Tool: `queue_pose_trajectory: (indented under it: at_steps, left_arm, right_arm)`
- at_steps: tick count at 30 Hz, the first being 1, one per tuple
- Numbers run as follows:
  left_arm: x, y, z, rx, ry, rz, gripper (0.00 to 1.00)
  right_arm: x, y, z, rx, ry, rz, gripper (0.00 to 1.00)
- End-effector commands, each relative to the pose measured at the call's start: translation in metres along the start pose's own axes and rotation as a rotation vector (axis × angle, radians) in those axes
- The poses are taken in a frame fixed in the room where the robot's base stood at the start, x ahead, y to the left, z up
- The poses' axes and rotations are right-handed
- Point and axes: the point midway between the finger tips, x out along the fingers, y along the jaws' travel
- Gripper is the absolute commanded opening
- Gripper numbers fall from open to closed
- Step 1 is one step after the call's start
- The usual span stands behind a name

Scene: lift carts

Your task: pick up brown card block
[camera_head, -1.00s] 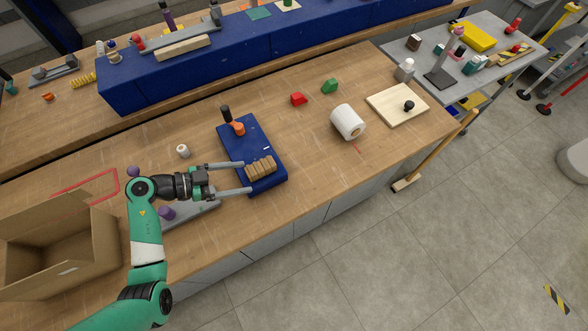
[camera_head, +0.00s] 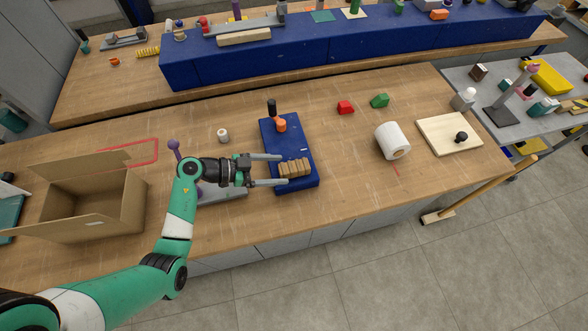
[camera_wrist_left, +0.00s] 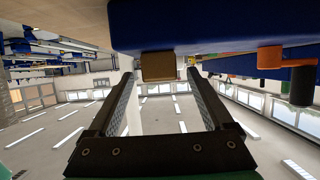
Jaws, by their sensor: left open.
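The brown card block (camera_head: 295,168) lies on the near end of a dark blue block-like base (camera_head: 303,187). It looks like several narrow segments side by side. My left gripper (camera_head: 282,170) comes in from the left with both fingers apart, one tip on the far side and one on the near side of the block's left end. In the left wrist view the block (camera_wrist_left: 158,67) shows between the open fingers, just beyond their tips, against the blue base. No contact between fingers and block shows clearly. My right gripper is not in view.
An orange-and-black tool (camera_head: 280,124) is on the base's far end. An open cardboard box (camera_head: 75,213) stands left of my arm. Space right of the base is clear.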

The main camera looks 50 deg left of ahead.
Motion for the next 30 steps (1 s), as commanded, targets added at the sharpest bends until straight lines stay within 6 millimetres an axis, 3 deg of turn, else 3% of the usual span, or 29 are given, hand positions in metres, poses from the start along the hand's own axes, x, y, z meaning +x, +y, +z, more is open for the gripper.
queue_pose_trajectory:
  at_steps: [6,15,27,30]
  left_arm:
    - [0.039,0.001,0.0,0.002,0.001,0.002,0.85]
    - [0.045,0.001,-0.003,0.0,0.0,-0.001,0.85]
    - [0.045,0.001,-0.003,0.0,0.0,0.0,0.13]
    - [0.045,0.001,-0.003,0.0,0.0,0.0,0.0]
  right_arm:
    - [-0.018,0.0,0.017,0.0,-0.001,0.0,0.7]
    - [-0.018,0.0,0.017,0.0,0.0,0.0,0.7]
    - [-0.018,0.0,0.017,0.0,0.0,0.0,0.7]
    - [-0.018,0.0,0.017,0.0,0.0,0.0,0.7]
